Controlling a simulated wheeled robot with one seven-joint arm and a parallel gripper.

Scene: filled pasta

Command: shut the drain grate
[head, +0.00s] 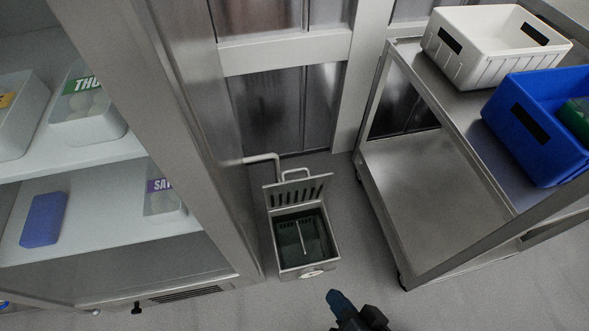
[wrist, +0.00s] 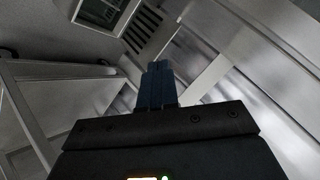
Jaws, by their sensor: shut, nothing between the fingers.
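The drain grate (head: 298,191) is a slotted metal lid, hinged at the back of a small metal drain box (head: 308,270) on the floor. The grate stands raised and the box is open, with a dark inside. In the wrist view the slotted grate (wrist: 143,29) shows at the top, beside the box opening (wrist: 103,12). My gripper (head: 336,297) is in front of the box and to its lower right in the head view, apart from it. Its blue fingers (wrist: 156,85) are shut together and hold nothing.
A steel cabinet with an open front (head: 190,150) stands close on the left of the box. A steel trolley (head: 430,185) stands on the right, carrying a white crate (head: 480,70) and a blue crate (head: 510,145). A pipe (head: 262,158) runs behind the grate. The floor (head: 240,307) in front is clear.

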